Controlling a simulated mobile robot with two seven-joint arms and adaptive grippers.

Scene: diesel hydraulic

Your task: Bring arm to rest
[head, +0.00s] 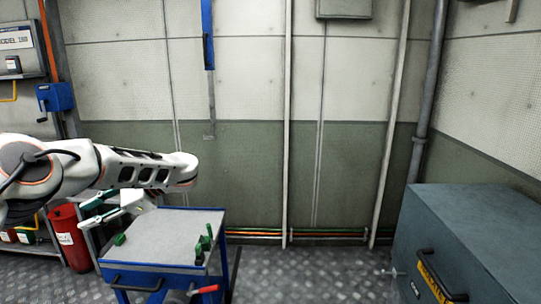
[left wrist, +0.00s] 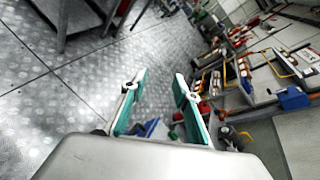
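My left arm (head: 140,168) reaches in from the left of the head view. My left gripper (head: 88,212) hangs at its end, left of the blue trolley's grey top. Its teal-padded fingers are apart, and nothing shows held between them. In the left wrist view the same gripper (left wrist: 160,88) is open, with the floor and blurred items beyond its fingers. My right gripper is in neither view.
The blue trolley (head: 170,232) carries small green objects (head: 203,245). A red cylinder (head: 69,238) stands on the left. A blue-grey cabinet (head: 475,225) fills the lower right.

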